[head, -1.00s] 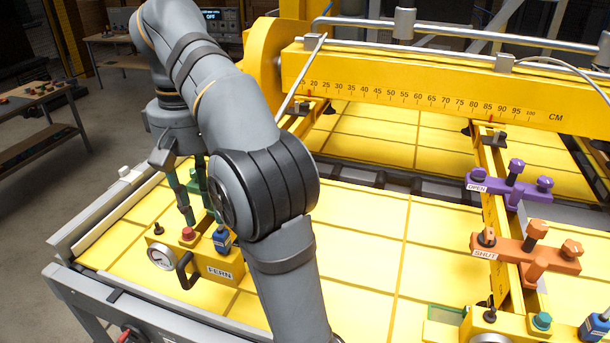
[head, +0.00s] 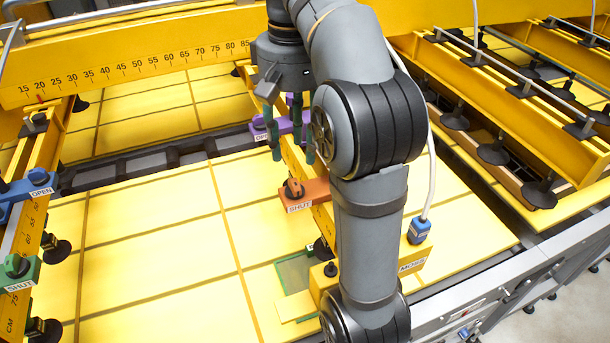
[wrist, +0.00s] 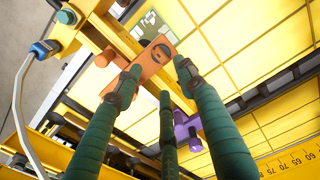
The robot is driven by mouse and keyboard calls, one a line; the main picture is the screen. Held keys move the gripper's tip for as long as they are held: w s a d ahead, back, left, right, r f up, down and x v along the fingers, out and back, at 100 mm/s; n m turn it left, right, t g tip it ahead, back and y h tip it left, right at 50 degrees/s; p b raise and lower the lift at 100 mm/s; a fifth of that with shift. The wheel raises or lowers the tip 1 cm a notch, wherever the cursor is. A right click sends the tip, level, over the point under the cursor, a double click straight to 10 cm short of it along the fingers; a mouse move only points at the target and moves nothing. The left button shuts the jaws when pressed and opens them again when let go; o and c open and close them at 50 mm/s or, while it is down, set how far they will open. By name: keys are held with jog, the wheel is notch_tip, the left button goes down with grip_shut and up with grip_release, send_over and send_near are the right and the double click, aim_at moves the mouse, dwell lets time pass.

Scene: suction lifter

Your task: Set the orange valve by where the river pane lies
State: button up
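The orange valve (head: 318,187) sits on the right yellow beam, with a dark-topped knob and a SHUT label at its left end. It also shows in the wrist view (wrist: 152,68), close beyond the fingertips. My gripper (head: 292,157) has green fingers, spread apart and empty, above and behind the valve in the head view; I see no clear contact. My arm hides the valve's right part. A greenish glass pane (head: 293,272) lies on the yellow bed in front of the valve, partly hidden; I cannot tell whether it is the river pane.
A purple valve (head: 274,127) labelled OPEN sits behind the orange one. A blue valve (head: 30,190) labelled OPEN and a green valve (head: 22,270) labelled SHUT are on the left beam. A yellow box (head: 412,263) labelled MOSS, partly behind my arm, carries a blue cable plug (head: 419,231).

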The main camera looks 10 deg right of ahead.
aim_at(297, 181)
notch_tip(297, 181, down, 8)
jog(key=b, duration=0.4)
jog(key=shift+d+f, duration=0.1)
jog(key=shift+f, duration=0.15)
jog(key=shift+c, duration=0.5)
grip_shut()
